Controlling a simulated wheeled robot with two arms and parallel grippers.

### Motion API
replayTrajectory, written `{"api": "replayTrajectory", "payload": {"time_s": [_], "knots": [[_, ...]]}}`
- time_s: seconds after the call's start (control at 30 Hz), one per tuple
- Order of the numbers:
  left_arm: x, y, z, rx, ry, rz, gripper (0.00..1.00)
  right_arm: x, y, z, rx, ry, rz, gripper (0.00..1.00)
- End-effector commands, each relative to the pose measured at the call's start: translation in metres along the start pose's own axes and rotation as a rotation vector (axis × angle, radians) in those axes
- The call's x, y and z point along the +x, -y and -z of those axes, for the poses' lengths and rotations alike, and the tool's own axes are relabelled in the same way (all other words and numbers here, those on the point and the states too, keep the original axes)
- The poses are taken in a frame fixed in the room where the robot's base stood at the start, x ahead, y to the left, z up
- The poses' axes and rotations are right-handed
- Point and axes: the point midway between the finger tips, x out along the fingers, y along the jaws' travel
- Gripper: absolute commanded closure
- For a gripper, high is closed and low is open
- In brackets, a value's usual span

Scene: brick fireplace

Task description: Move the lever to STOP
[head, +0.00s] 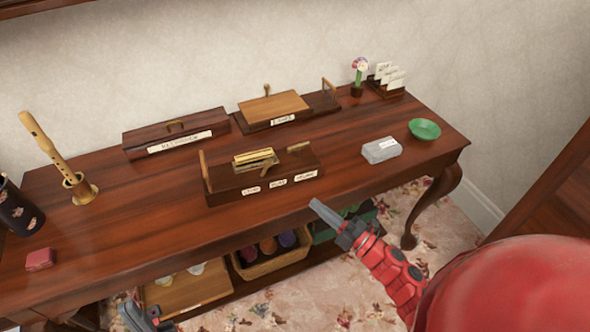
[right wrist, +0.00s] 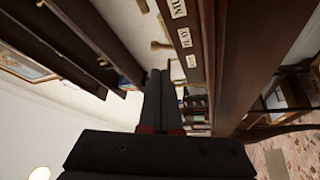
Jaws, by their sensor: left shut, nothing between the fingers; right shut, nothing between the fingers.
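A dark wooden box (head: 225,184) with three white labels on its front stands at the middle of the table. Brass parts (head: 254,157) sit on its top, with upright pieces at both ends; I cannot tell which is the lever or where it is set. In the right wrist view, one label reads PLAY (right wrist: 185,37); the other two are cut off or too small to read surely. My right gripper (head: 318,205) is shut and empty, just in front of the box's right part, apart from it. My left gripper (head: 132,313) is shut and empty at the bottom left, below the table's front edge.
Behind stand a long wooden box (head: 140,146) and a lidded wooden box (head: 275,107). A grey block (head: 380,151) and a green bowl (head: 424,129) lie to the right. A wooden recorder (head: 45,145) stands left. A lower shelf holds a basket (head: 262,268).

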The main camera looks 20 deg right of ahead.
Motion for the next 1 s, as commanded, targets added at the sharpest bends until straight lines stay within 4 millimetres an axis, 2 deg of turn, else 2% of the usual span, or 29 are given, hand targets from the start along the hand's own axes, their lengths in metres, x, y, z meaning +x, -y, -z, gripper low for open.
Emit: {"api": "replayTrajectory", "payload": {"time_s": [0.3,0.47,1.0], "knots": [[0.000,0.000,0.000,0.000,0.000,0.000,1.00,0.001,0.000,0.000,-0.001,0.000,0.000,1.00],[0.003,0.000,0.001,0.000,0.000,0.000,1.00,0.013,-0.002,0.001,-0.001,-0.002,-0.001,1.00],[0.024,0.001,0.004,0.000,0.000,0.000,1.00,0.118,-0.004,0.002,0.001,-0.005,-0.004,1.00]]}}
